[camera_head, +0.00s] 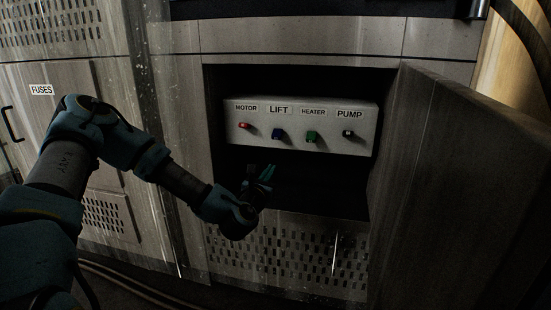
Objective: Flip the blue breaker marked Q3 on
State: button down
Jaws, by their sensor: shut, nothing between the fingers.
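A blue switch (278,135) sits on a pale panel (300,108) inside an open cabinet recess, under a label reading LIFT. I see no Q3 marking on it, and its on or off position is too small to tell. My gripper (266,173) is in front of the recess, below the panel and a little left of the blue switch. Its teal fingers are shut and empty, apart from the switch in the picture.
A red switch (244,125) marked MOTOR is left of the blue one. A green switch (311,137) marked HEATER and a dark-and-white switch (347,133) marked PUMP are right. The open cabinet door (455,190) stands at right. A FUSES panel (62,85) is left.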

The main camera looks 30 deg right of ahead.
aim_at(277, 134)
jog(key=shift+w+a+n+t, duration=0.15)
jog(key=shift+n+t, duration=0.35)
jog(key=shift+n, duration=0.5)
jog(key=x, duration=0.3)
jog(key=r+x, duration=0.1)
jog(key=x, duration=0.2)
jog(key=r+x, duration=0.1)
jog(key=x, duration=0.2)
jog(key=shift+w, duration=0.1)
jog(key=shift+s+a+r, duration=0.1)
jog(key=shift+r, duration=0.3)
jog(key=shift+s+a+r, duration=0.1)
jog(key=shift+s+r, duration=0.05)
jog(key=shift+r, duration=0.25)
jog(key=shift+r+p, duration=0.15)
jog(key=shift+p, duration=0.2)
jog(key=shift+s+y+p, duration=0.1)
jog(key=shift+y+p, duration=0.3)
jog(key=shift+p, duration=0.15)
